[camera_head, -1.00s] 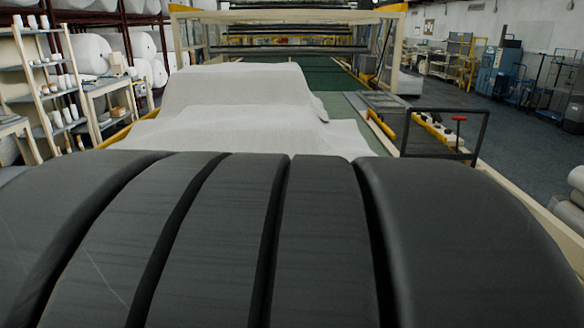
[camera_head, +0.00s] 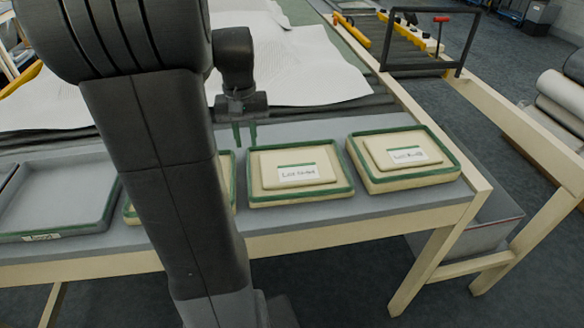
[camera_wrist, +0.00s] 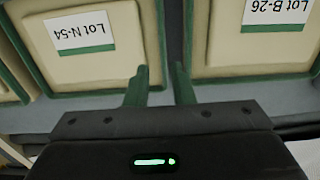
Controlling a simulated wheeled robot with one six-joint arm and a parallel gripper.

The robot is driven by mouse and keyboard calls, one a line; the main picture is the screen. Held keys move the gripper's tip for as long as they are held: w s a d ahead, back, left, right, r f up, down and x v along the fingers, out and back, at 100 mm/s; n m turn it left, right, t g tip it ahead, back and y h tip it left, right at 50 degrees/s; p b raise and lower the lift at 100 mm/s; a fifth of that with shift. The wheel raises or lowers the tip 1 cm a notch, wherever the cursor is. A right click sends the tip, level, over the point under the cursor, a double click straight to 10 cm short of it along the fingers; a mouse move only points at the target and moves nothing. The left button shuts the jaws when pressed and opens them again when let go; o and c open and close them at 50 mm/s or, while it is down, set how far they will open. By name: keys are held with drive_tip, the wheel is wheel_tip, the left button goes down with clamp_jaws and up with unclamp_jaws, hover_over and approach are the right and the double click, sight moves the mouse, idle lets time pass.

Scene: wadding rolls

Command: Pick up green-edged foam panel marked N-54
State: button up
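In the wrist view, the N-54 panel (camera_wrist: 95,66) is at upper left, cream with a green edge and its label upside down. The B-26 panel (camera_wrist: 243,62) is at upper right. My gripper (camera_wrist: 160,85) is open and empty, its two green fingertips apart near the gap between them. In the head view, my gripper (camera_head: 245,133) hangs above the table by the far left corner of the middle panel (camera_head: 290,155), which by position matches N-54; its label is too blurred to read surely. The panel left of it (camera_head: 131,212) is mostly hidden behind my arm.
Another green-edged cream panel (camera_head: 430,169) lies at the table's right end. An empty grey tray with a green rim (camera_head: 60,196) is at left. Wrinkled white sheeting (camera_head: 300,75) lies behind. A dark metal frame (camera_head: 425,70) stands at the back right. Grey table (camera_head: 330,218) shows between panels.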

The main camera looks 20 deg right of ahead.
sight(248, 170)
wheel_tip(248, 170, down, 3)
drive_tip(key=shift+r, duration=0.1)
drive_tip(key=shift+s+a+f, duration=0.15)
drive_tip(key=shift+f, duration=1.4)
drive_tip(key=shift+s+a+f, duration=0.1)
drive_tip(key=shift+f, duration=1.4)
clamp_jaws()
